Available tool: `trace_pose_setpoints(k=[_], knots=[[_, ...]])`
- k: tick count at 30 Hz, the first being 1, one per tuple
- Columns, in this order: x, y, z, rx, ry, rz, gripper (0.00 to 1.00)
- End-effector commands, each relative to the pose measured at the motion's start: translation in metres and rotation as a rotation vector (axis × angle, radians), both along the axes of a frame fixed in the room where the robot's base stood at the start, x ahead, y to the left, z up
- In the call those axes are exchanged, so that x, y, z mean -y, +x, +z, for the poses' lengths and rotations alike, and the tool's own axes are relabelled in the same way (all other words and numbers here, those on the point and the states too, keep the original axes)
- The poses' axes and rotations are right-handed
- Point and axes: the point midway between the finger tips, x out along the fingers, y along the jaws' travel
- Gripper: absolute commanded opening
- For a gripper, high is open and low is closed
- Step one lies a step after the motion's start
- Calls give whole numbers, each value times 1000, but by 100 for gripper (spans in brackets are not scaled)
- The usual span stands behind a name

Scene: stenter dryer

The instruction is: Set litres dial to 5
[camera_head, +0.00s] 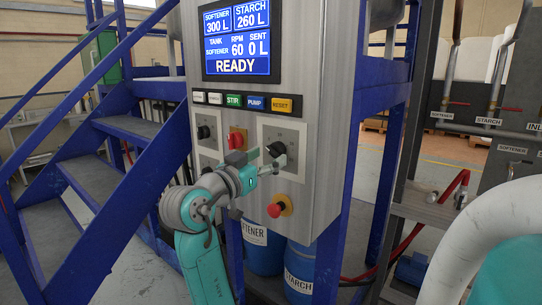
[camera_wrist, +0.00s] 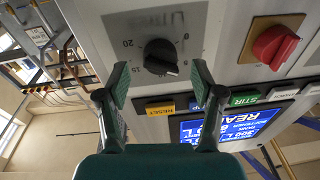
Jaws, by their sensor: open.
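The litres dial is a black round knob (camera_wrist: 160,57) on a grey plate with printed numbers, a 20 among them; the plate shows upside down in the wrist view. A pale mark on the knob points to its lower right there. In the head view the dial (camera_head: 277,149) is on the right plate of the control panel. My gripper (camera_wrist: 161,82) is open and empty. Its two fingertips are to either side of the knob in the wrist view; I cannot tell whether they touch it. In the head view my gripper (camera_head: 265,162) is just below left of the dial.
A red knob (camera_head: 237,138) and another black dial (camera_head: 204,131) are to the left. A row of buttons, with yellow RESET (camera_head: 282,105), is above. A red emergency button (camera_head: 279,206) is below. The screen (camera_head: 242,40) reads READY. Blue stairs (camera_head: 105,150) are at left.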

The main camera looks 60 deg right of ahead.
Motion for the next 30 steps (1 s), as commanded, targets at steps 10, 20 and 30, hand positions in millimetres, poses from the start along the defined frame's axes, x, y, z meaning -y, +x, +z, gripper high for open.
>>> trace_pose_setpoints(k=[10, 20, 30], knots=[[-66, 12, -7, 0, 1, 3, 67], [-93, 16, -10, 0, 1, -1, 67], [-94, 16, -10, 0, 0, -2, 67]])
